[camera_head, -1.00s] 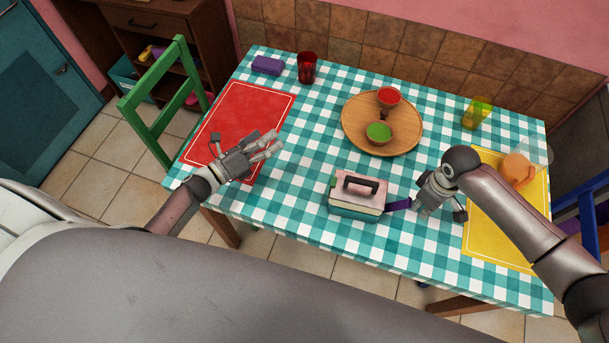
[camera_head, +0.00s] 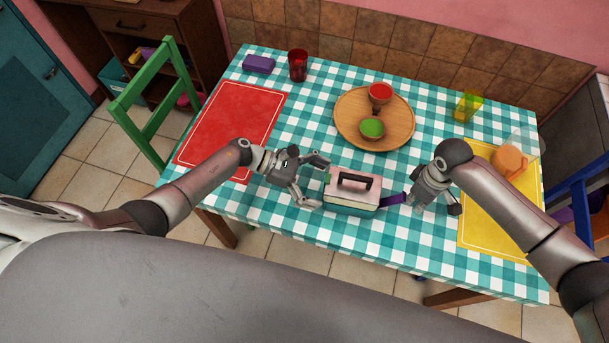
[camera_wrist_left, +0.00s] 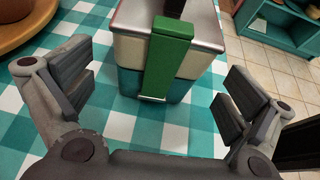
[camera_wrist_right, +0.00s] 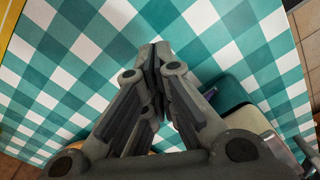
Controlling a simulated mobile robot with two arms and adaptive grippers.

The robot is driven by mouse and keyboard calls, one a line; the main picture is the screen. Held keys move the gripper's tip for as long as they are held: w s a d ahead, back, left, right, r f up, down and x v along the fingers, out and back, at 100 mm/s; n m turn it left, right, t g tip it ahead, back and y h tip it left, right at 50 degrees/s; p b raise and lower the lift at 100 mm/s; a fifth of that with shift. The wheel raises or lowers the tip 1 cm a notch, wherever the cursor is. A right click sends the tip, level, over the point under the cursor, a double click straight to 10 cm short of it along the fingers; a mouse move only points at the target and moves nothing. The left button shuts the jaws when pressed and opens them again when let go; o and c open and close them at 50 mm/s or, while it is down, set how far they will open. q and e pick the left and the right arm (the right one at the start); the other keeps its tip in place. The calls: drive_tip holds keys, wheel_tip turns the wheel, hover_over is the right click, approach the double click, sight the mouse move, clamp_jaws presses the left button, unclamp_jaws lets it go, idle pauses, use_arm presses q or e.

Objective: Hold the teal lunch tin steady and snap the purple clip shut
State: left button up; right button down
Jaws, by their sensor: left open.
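The teal lunch tin (camera_head: 350,208), with a cream band, pale pink lid and black handle, stands near the table's front edge. Its purple clip (camera_head: 391,199) sticks outward from the right end. In the left wrist view a green clip (camera_wrist_left: 169,55) lies flat down the tin's left end (camera_wrist_left: 203,58). My left gripper (camera_head: 314,181) is open at that end, fingers spread wide with the tin ahead between them, apart from it. My right gripper (camera_head: 410,200) is near the purple clip's outer end. Its fingers (camera_wrist_right: 158,55) are together with nothing visible between them; the tin (camera_wrist_right: 247,122) is beside them.
A round wooden tray (camera_head: 348,132) with two bowls stands behind the tin. A red mat (camera_head: 228,125) lies left, a yellow mat (camera_head: 490,231) with an orange mug (camera_head: 509,161) right. A red glass (camera_head: 298,66), purple block (camera_head: 258,64) and yellow glass (camera_head: 467,107) stand farther back.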

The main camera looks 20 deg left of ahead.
use_arm(q)
drive_tip(key=x, duration=0.6)
drive_tip(key=shift+a, duration=0.1)
drive_tip(key=c, duration=1.2)
drive_tip(key=shift+c, duration=0.2)
drive_tip(key=shift+s, duration=0.1)
idle(0.5)
